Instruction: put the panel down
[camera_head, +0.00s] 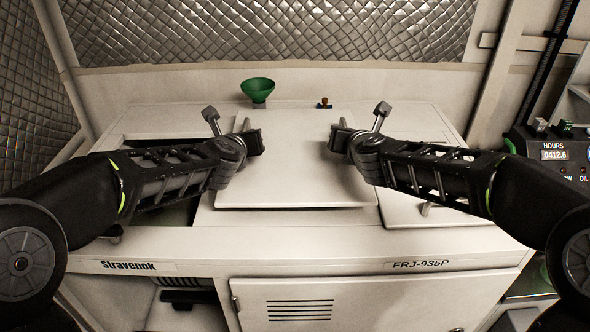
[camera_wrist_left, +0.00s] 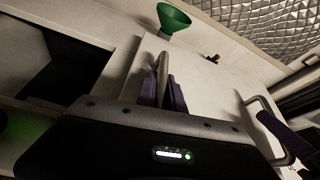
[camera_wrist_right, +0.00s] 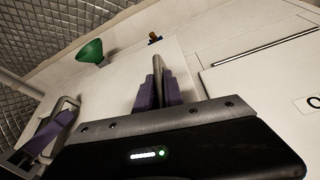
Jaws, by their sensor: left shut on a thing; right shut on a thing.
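The panel (camera_head: 295,175) is a cream, nearly square plate with two upright metal bar handles, in the middle of the machine's top in the head view. It lies about level, over or on the top; I cannot tell whether it touches. My left gripper (camera_head: 254,143) is shut on its left handle, and my right gripper (camera_head: 340,138) is shut on its right handle. In the left wrist view a bar stands between the left fingers (camera_wrist_left: 163,88). In the right wrist view a bar stands between the right fingers (camera_wrist_right: 158,88). The handles are partly hidden by the fingers.
A dark opening (camera_wrist_left: 75,62) lies left of the panel, partly behind my left arm. A green funnel (camera_head: 257,91) and a small brown-topped knob (camera_head: 324,102) stand behind the panel. A lid (camera_head: 418,212) lies to its right. A control box (camera_head: 555,150) is at the far right.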

